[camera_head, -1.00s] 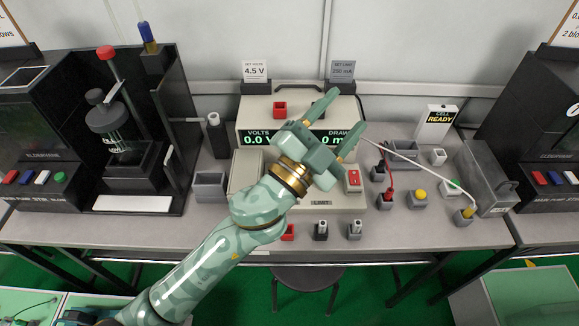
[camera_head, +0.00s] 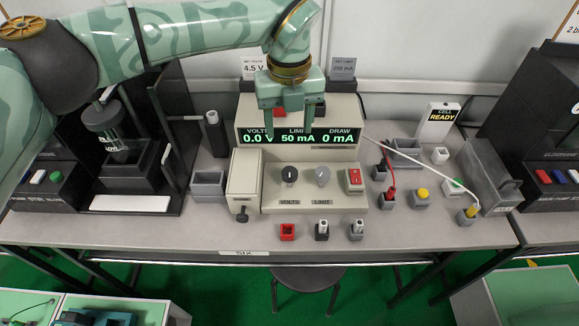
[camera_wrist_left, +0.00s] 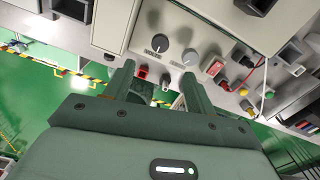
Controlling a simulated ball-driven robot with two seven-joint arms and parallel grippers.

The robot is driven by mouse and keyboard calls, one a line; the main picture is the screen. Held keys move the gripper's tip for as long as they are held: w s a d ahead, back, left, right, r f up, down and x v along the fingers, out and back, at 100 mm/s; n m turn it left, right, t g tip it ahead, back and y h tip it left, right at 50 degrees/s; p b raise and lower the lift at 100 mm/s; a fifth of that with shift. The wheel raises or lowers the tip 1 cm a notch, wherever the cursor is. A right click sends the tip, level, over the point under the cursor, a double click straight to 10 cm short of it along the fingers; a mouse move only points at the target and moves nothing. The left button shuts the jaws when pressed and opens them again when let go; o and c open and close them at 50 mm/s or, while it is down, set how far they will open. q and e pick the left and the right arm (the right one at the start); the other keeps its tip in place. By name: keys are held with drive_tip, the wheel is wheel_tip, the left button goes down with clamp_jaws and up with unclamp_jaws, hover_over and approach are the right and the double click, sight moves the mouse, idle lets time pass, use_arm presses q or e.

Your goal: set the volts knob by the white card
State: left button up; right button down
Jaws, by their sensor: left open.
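The power supply (camera_head: 254,203) stands in the middle of the bench. Its display (camera_head: 299,137) reads 0.0 V, 50 mA limit and 0 mA draw. The dark volts knob (camera_head: 289,174) is on the left of the sloping panel, with the grey limit knob (camera_head: 322,176) to its right. The white card (camera_head: 254,68) behind reads 4.5 V; its upper line is partly covered by my arm. My left gripper (camera_head: 288,128) is open and empty, pointing down in front of the display, above and apart from the knobs. In the left wrist view the volts knob (camera_wrist_left: 160,43) shows between the fingers. My right gripper is not in view.
A grey limit card (camera_head: 343,68) stands at the back. A red switch (camera_head: 354,180) is right of the knobs. Red and grey sockets (camera_head: 288,232) line the bench front. A red lead and a white lead run on the right. A dark tester stands at left.

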sight(289, 171)
use_arm(q)
wheel_tip(289, 171, down, 13)
drive_tip(key=b, duration=0.3)
drive_tip(key=shift+f, duration=0.1)
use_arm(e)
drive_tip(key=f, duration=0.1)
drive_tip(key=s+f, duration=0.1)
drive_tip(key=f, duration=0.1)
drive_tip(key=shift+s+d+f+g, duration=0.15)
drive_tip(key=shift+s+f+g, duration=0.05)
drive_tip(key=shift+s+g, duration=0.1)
use_arm(q)
drive_tip(key=c, duration=1)
